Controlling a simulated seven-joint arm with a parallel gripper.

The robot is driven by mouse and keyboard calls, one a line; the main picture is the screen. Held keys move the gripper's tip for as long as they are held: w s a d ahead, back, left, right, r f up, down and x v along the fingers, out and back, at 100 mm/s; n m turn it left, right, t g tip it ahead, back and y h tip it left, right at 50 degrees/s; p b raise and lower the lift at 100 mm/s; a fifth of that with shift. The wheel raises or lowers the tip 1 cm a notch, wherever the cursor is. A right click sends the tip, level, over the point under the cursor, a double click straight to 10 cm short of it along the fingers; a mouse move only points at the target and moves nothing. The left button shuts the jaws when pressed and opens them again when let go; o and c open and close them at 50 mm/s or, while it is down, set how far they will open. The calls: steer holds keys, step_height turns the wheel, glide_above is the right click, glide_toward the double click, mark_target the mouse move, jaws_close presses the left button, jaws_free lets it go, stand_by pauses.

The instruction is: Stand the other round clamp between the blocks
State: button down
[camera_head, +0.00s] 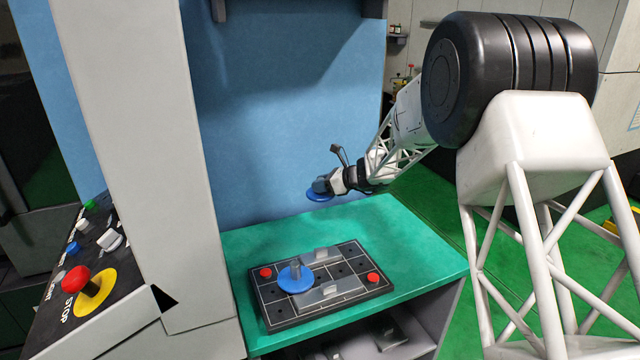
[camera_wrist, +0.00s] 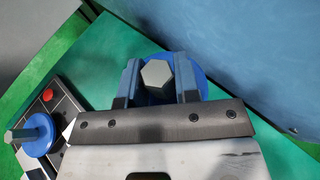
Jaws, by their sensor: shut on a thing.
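My gripper (camera_head: 322,187) is shut on a round clamp (camera_head: 319,196), a blue disc with a grey hexagonal stem. It is held in the air above the back of the green table, near the blue wall. In the wrist view the clamp's hexagonal top (camera_wrist: 156,74) shows between the fingers, with the blue disc below. Another round clamp (camera_head: 296,279) stands upright on the black plate (camera_head: 262,307), its stem pointing up. Two grey blocks, a rear one (camera_head: 322,256) and a front one (camera_head: 318,295), lie on the plate beside it.
Two red knobs (camera_head: 265,272) (camera_head: 373,278) stick up from the plate. The green table top (camera_head: 410,240) is clear around it. A grey column (camera_head: 160,150) and a control panel with a red stop button (camera_head: 76,279) stand at left. A blue wall (camera_head: 285,110) closes the back.

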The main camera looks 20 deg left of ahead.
steer(key=s+d, duration=0.7)
steer(key=s, duration=0.3)
steer(key=s+d, duration=0.7)
steer(key=s, duration=0.3)
steer(key=shift+s, duration=0.2)
steer(key=shift+f, duration=0.15)
steer(key=shift+f, duration=3.6)
steer(key=c, duration=0.8)
jaws_free()
steer(key=shift+f, duration=0.1)
